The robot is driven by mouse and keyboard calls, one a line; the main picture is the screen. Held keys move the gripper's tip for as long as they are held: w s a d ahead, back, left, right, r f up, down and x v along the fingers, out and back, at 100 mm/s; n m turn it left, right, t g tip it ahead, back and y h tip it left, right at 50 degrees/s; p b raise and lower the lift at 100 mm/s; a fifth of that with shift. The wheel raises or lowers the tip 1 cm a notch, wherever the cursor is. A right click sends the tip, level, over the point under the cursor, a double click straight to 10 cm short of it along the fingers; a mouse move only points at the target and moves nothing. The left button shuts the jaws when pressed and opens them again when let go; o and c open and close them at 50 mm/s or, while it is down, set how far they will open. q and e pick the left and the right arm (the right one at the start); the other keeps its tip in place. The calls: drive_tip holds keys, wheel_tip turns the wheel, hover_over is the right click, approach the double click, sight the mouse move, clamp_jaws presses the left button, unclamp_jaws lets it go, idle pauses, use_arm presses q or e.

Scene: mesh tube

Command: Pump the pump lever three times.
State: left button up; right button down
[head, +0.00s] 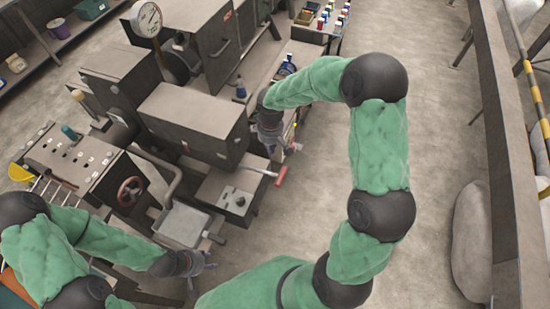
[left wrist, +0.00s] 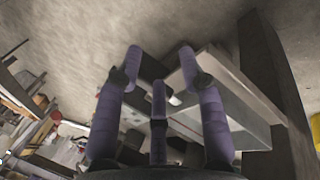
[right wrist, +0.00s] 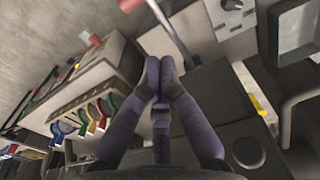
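The pump lever (head: 281,175) is a thin rod with a red grip. It sticks out to the right from the machine, above a grey box with small controls. In the right wrist view its rod (right wrist: 167,27) and red grip (right wrist: 130,4) lie beyond my fingertips, the grip cut by the top edge. My right gripper (head: 292,149) is just above the lever in the head view, apart from it. In the right wrist view its fingers (right wrist: 159,68) are together with nothing seen between them. My left gripper (head: 208,265) is open and empty, low beside the grey basin.
A grey basin (head: 181,222) and a red handwheel (head: 130,191) are left of the lever. The control box (head: 236,200) sits just below it. A round gauge (head: 146,18) stands at the back. Coloured hooks (right wrist: 92,115) hang near my right gripper. Open floor (head: 300,225) lies to the right.

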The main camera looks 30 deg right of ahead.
drive_tip(key=shift+s+a, duration=0.1)
hover_over(276, 175)
drive_tip(key=w+a, duration=0.2)
drive_tip(key=f, duration=1)
drive_tip(key=shift+s+d+f, duration=0.15)
drive_tip(key=shift+d+f, duration=0.1)
drive_tip(key=shift+s+d+f, duration=0.35)
drive_tip(key=shift+s+f, duration=0.1)
drive_tip(key=shift+f, duration=0.25)
drive_tip(key=shift+s+d+f, duration=0.35)
drive_tip(key=shift+s+f, duration=0.05)
drive_tip(key=shift+f, duration=0.25)
